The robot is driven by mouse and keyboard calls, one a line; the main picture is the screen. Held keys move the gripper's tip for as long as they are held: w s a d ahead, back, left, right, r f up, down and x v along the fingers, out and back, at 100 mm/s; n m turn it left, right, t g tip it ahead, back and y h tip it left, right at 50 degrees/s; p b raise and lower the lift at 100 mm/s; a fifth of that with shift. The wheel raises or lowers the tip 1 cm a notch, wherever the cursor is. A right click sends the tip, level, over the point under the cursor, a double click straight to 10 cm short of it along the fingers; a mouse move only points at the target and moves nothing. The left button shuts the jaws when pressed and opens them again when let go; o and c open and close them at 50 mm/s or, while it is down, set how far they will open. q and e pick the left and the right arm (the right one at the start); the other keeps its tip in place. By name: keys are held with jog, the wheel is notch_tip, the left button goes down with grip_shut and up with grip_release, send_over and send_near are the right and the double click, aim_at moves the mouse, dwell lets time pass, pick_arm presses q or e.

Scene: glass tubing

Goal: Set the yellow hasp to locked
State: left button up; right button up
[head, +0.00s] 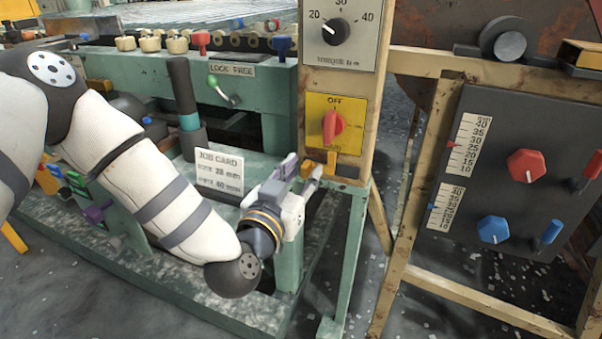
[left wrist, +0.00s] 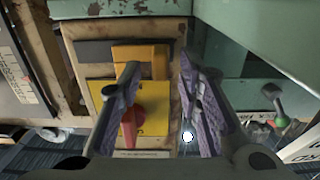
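The yellow hasp (head: 331,160) is a small orange-yellow piece low on the cream post, just below the yellow OFF plate. In the left wrist view the hasp (left wrist: 136,54) shows as a block with a short arm (left wrist: 160,63) at one end, beside a dark bar. My left gripper (head: 303,169) is at the post's lower left, next to the hasp. In the left wrist view its purple-padded fingers (left wrist: 160,78) are apart, with the hasp's arm seen between them. Contact cannot be told. My right gripper is out of view.
The yellow plate with its red knob (head: 333,125) sits right above the hasp. A job card (head: 219,171) and a green-tipped lever (head: 222,91) are to the left. A dark panel (head: 510,175) with red and blue knobs stands at right.

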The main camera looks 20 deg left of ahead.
aim_at(326, 163)
pick_arm(q)
grip_shut()
jog(key=shift+s+d+p, duration=0.1)
jog(key=shift+d+p, duration=0.4)
jog(key=shift+d, duration=0.9)
grip_release()
jog(key=shift+d, duration=0.15)
jog(key=s, duration=1.2)
jog(key=shift+a, duration=0.3)
